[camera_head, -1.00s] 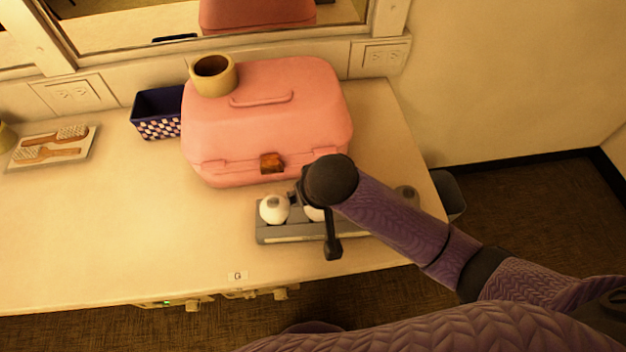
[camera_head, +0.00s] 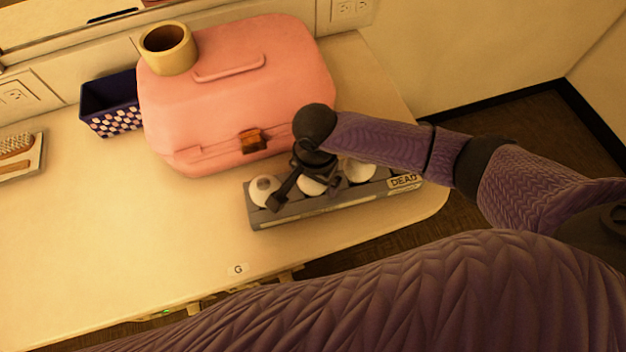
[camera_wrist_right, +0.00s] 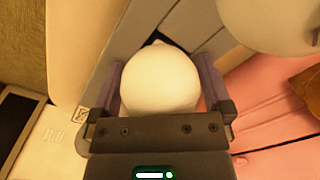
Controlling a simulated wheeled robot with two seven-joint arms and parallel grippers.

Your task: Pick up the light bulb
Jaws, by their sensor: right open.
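White light bulbs stand in a grey tray (camera_head: 300,215) marked "DEAD" near the table's front right: a left bulb (camera_head: 264,190), a middle bulb (camera_head: 312,187) and a right bulb (camera_head: 359,171). My right gripper (camera_head: 298,187) is open over the tray, partly covering the middle bulb. In the right wrist view, a round white bulb (camera_wrist_right: 160,80) sits between the two open fingers (camera_wrist_right: 165,95), with a gap visible on at least one side. Part of another bulb (camera_wrist_right: 270,20) shows at the top right. My left gripper is not in view.
A pink case (camera_head: 235,95) stands close behind the tray, with a tape roll (camera_head: 168,48) on top. A dark blue basket (camera_head: 108,105) is to its left, and a brush tray (camera_head: 20,160) is at the left edge. The table's front left is clear.

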